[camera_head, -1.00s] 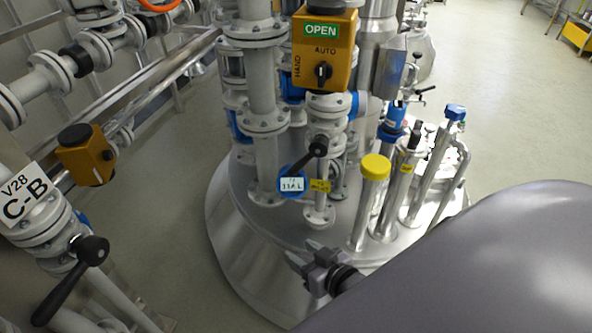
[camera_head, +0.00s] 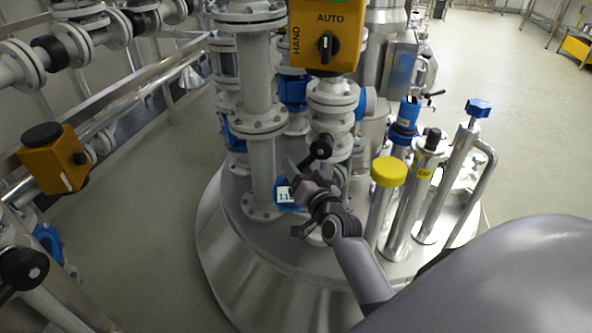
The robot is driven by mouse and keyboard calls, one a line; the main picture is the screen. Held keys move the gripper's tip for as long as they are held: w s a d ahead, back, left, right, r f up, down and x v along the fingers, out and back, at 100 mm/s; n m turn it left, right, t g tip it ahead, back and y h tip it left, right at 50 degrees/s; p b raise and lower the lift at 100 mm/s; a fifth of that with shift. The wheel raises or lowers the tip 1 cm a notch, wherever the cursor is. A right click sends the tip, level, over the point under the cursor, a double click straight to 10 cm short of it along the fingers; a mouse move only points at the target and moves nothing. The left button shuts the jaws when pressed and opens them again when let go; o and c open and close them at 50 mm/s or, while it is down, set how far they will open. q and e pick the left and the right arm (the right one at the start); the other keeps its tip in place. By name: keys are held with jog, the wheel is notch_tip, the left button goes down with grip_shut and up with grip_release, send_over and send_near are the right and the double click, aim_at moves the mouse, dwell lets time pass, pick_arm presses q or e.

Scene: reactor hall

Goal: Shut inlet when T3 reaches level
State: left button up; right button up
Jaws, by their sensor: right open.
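My right gripper (camera_head: 296,199) is open over the tank top, in front of a blue round gauge with a white display (camera_head: 284,194). It partly covers the gauge, whose reading is cut off after "11". A black knob-ended lever (camera_head: 321,147) on the central pipe valve is just above and behind the gripper; I cannot tell if they touch. An orange actuator (camera_head: 322,52) above has a black selector between HAND and AUTO; its top is out of frame. The steel tank (camera_head: 225,262) spreads below. No T3 label is legible. My left gripper is not in view.
A yellow-capped steel tube (camera_head: 388,172) and a blue-handled pipe (camera_head: 478,108) stand right of the gripper. At left are another orange actuator (camera_head: 52,160) and a black lever knob (camera_head: 22,268). Open floor (camera_head: 500,70) lies at the back right.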

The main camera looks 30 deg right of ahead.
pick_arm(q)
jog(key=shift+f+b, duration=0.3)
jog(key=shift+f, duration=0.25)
pick_arm(e)
jog(key=shift+w+d, duration=0.15)
jog(key=shift+w, duration=0.8)
grip_shut()
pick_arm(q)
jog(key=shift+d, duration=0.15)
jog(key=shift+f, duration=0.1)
